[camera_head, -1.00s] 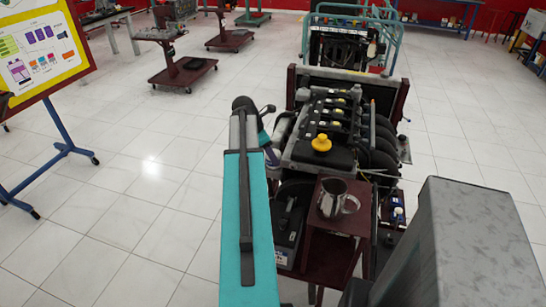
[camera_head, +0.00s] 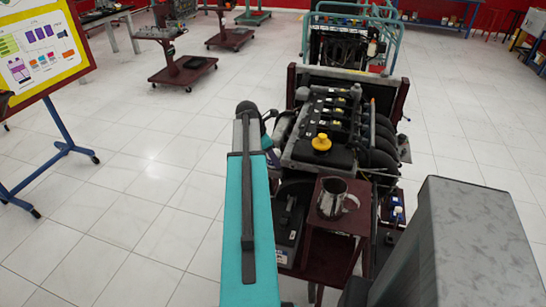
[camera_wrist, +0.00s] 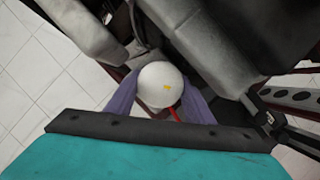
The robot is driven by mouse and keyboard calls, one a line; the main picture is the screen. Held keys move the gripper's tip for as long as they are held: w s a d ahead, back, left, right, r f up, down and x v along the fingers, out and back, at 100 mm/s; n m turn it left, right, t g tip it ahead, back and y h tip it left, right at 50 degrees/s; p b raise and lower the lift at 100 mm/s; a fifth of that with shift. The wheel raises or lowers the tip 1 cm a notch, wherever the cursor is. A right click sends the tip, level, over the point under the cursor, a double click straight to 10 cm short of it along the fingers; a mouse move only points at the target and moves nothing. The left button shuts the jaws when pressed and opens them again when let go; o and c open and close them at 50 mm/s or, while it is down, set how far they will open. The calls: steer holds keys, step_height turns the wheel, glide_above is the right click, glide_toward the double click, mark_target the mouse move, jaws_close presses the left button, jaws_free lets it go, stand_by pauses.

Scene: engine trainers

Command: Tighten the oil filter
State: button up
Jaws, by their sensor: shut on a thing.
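The filter sits low beside dark engine parts. In the head view my teal arm link covers the filter and most of the gripper. The engine (camera_head: 325,130) with a yellow oil cap (camera_head: 321,142) stands on its trainer frame in the middle of the head view.
A metal jug (camera_head: 332,198) stands on a small dark red stand (camera_head: 330,240) close to the engine. A black battery-like box (camera_head: 288,225) is left of the stand. Grey engine parts (camera_wrist: 225,45) crowd the filter in the wrist view.

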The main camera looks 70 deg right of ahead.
steer(key=shift+w+d+r+m+p, duration=0.1)
steer(key=shift+m+p, duration=0.25)
steer(key=shift+m, duration=0.15)
steer(key=m+y+p, duration=0.1)
steer(key=m+p, duration=0.1)
steer(key=m, duration=0.1)
steer(key=shift+d+g, duration=0.1)
steer(key=shift+g, duration=0.3)
steer(key=m+y+p, duration=0.1)
steer(key=m, duration=0.2)
steer(key=m+y+p, duration=0.1)
steer(key=m, duration=0.2)
steer(key=shift+d+m+y, duration=0.1)
steer(key=shift+m+y, duration=0.2)
steer(key=shift+m, duration=0.1)
steer(key=m+y, duration=0.1)
steer(key=m, duration=0.2)
steer(key=shift+m, duration=0.3)
steer(key=shift+m+t+y, duration=0.4)
steer(key=shift+m+y, duration=0.3)
steer(key=shift+m, duration=1)
steer(key=o, duration=0.8)
